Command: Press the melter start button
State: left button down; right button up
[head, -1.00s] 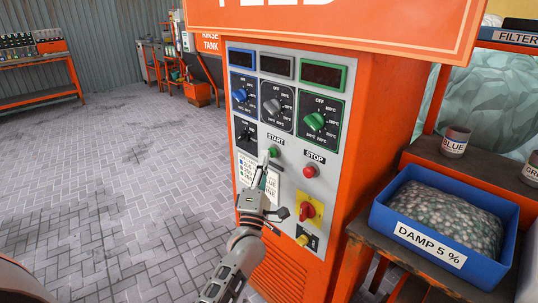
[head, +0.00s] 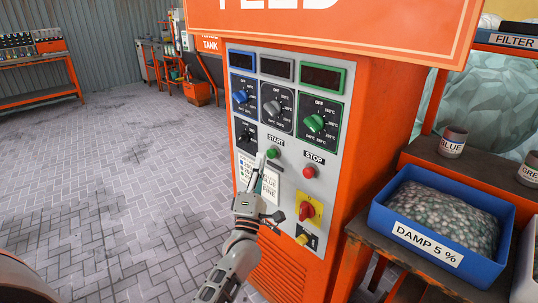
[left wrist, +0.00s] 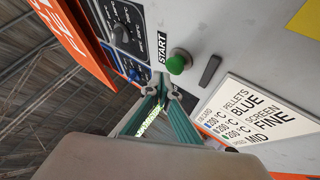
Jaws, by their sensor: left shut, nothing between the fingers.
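The green START button (head: 272,153) sits on the grey front panel of the orange melter (head: 375,120), under its START label. In the left wrist view the green button (left wrist: 178,62) stands out from the panel, just beyond the fingertips. My left gripper (head: 260,160) is shut and empty, with its tips just left of and slightly below the button in the head view. In the left wrist view the gripper tips (left wrist: 161,80) are close together, with a small gap to the button visible. The right gripper is not in view.
A red STOP button (head: 309,172) is right of START, above a red rotary switch (head: 307,210) on a yellow plate. Dials with displays are above. A blue bin (head: 385,217) labelled DAMP 5 % stands on a bench to the right. The floor at left is clear.

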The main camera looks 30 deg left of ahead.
pick_arm(q)
jog(key=s, duration=0.1)
jog(key=s+a+p, duration=0.1)
jog(key=s, duration=0.1)
jog(key=s+p, duration=0.1)
jog(key=shift+s+a, duration=0.4)
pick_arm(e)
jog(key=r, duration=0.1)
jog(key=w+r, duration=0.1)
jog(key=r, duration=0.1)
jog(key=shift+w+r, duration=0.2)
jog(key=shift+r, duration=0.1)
